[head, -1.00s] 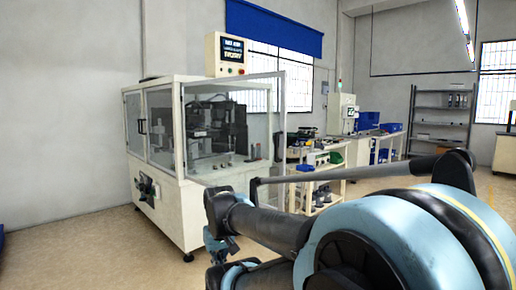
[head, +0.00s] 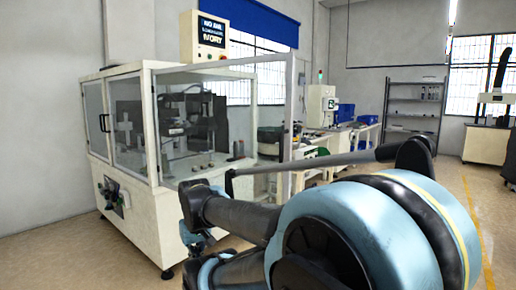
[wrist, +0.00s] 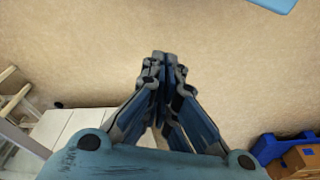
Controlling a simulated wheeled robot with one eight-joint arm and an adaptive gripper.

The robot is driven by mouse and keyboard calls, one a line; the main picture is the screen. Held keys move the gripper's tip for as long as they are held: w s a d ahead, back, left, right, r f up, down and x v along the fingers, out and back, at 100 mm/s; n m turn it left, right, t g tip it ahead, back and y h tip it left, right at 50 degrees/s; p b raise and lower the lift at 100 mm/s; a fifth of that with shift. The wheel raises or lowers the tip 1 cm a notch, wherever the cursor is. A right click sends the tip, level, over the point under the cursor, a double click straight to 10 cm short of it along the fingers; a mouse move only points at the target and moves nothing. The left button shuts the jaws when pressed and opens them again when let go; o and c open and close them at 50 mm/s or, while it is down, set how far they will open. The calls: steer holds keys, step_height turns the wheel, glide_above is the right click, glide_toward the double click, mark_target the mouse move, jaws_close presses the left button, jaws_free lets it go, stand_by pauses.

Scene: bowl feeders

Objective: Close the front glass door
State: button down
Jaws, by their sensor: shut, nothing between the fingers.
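The front glass door (head: 288,112) is a clear pane in a pale frame on the white machine (head: 155,215). It stands open, swung out to the right from the machine's front corner. Its lower part is partly hidden behind my arm. My gripper (wrist: 160,60) is shut and empty in the wrist view, over bare floor. The door cannot be made out in the wrist view, and no contact with it shows.
A control screen (head: 212,31) stands on top of the machine. Benches with equipment and a grey shelf (head: 414,105) are behind at the right. In the wrist view, a blue container (wrist: 268,148) with cardboard boxes (wrist: 302,158) is at lower right. Open floor lies between.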

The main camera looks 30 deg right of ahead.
mark_target(269, 148)
steer(key=shift+w+d, duration=0.35)
steer(key=shift+w, duration=0.05)
steer(key=shift+r, duration=0.1)
steer(key=w+d+r+m+h, duration=0.1)
steer(key=w+d+r+m, duration=0.1)
steer(key=d+r, duration=0.35)
steer(key=w+d+r+m, duration=0.2)
steer(key=r+m, duration=0.1)
steer(key=r, duration=0.6)
steer(key=w+d+r+m+h, duration=0.15)
steer(key=d+r, duration=0.25)
steer(key=r, duration=0.4)
steer(key=s+d+r+m+h, duration=0.1)
steer(key=d+r+m, duration=0.2)
steer(key=d+r, duration=0.45)
steer(key=s+d+r+m+h, duration=0.1)
steer(key=d+r+m, duration=0.3)
steer(key=r, duration=0.6)
steer(key=shift+n+y, duration=0.25)
steer(key=shift+w+d+f, duration=0.6)
steer(key=shift+d+f, duration=0.65)
steer(key=shift+f, duration=0.2)
steer(key=shift+w+d+f, duration=0.55)
steer(key=shift+d+f, duration=0.7)
steer(key=shift+f, duration=0.25)
steer(key=shift+w+d+f, duration=0.6)
steer(key=shift+d+f, duration=0.65)
steer(key=shift+f, duration=0.2)
steer(key=shift+a, duration=0.1)
